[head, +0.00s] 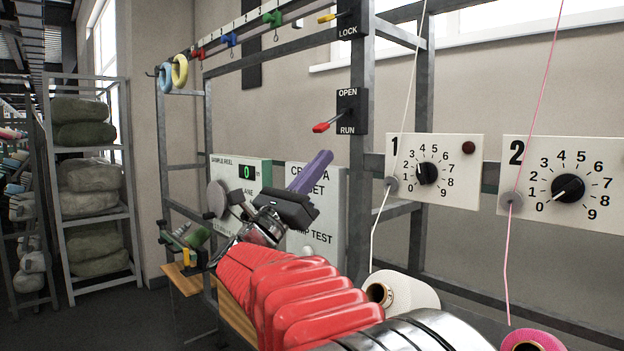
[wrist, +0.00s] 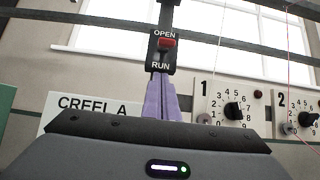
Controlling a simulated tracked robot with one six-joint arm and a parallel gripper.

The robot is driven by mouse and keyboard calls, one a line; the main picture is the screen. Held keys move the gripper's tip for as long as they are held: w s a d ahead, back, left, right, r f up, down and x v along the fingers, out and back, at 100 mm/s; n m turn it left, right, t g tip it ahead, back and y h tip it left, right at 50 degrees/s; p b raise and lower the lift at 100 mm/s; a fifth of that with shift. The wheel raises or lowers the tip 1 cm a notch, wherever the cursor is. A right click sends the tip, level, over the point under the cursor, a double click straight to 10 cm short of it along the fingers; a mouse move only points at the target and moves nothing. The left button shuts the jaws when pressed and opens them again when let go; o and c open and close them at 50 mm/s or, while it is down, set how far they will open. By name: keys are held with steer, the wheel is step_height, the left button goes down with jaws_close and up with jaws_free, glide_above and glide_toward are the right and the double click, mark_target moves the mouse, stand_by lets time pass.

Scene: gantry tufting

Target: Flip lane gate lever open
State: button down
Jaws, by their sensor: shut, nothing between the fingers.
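The red-handled lever (head: 321,127) sticks out from a black plate (head: 347,95) marked OPEN at the top and RUN at the bottom, on a grey post. In the head view its handle points out and slightly down, nearer RUN. In the wrist view the red handle (wrist: 167,43) shows just below the word OPEN, seen nearly end-on. My gripper (head: 323,158) has purple fingers, shut and empty. It is below the lever and apart from it in the head view. In the wrist view the fingertips (wrist: 160,78) point up toward the plate, just under RUN.
A yellow-handled lever (head: 327,18) by a LOCK label sits higher on the post. Dial panels 1 (head: 440,190) and 2 (head: 585,210) stand to the right, with threads in front. A CREEL A board (head: 317,235) is behind my gripper. Yarn cones (head: 410,293) stand low.

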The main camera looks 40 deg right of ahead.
steer(key=a+r, duration=0.1)
steer(key=r, duration=0.2)
steer(key=shift+a, duration=0.35)
steer(key=shift+s+r, duration=0.1)
